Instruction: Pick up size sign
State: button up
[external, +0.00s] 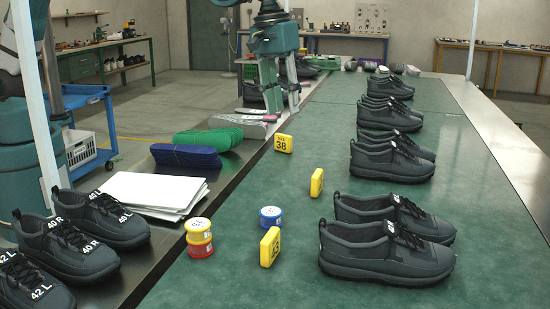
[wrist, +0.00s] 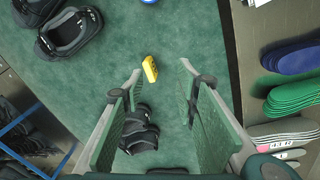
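Three yellow size signs stand on the green mat in the external view: one marked 38 (external: 284,143), one farther right (external: 317,182) and one nearest the camera (external: 270,247). My gripper (external: 283,110) is above the far left part of the bench, its fingers pointing down and apart. In the wrist view, my gripper (wrist: 160,75) is open with nothing held between its fingers. One yellow sign (wrist: 150,69) shows near the left fingertip, apparently on the mat below. I cannot tell which sign it is.
Dark shoes (external: 392,158) line the right of the green mat (external: 230,285). Blue (external: 271,216) and yellow-red (external: 199,236) tins stand near the closest sign.

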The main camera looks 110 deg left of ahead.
aim_at(317, 173)
jog(key=w+a+f+n, duration=0.1)
jog(key=w+f, duration=0.1)
jog(key=f, duration=0.2)
jog(key=w+a+f+n+g, duration=0.1)
jog(key=w+a+f, duration=0.1)
jog(key=f, duration=0.3)
jog(key=w+a+f+n, duration=0.1)
jog(key=w+a+f, duration=0.1)
jog(key=w+f, duration=0.2)
jog(key=shift+w+f+n, duration=0.2)
jog(key=shift+f+n, duration=0.1)
jog(key=shift+f, duration=0.25)
jog(key=shift+w+a+f+g, duration=0.2)
jog(key=shift+f+g, duration=0.1)
jog(key=shift+f, duration=0.3)
jog(key=shift+f, duration=0.1)
jog(key=shift+f, duration=1.25)
jog(key=shift+a+f+b, duration=0.1)
jog(key=shift+f+b, duration=0.35)
jog(key=shift+f, duration=2.15)
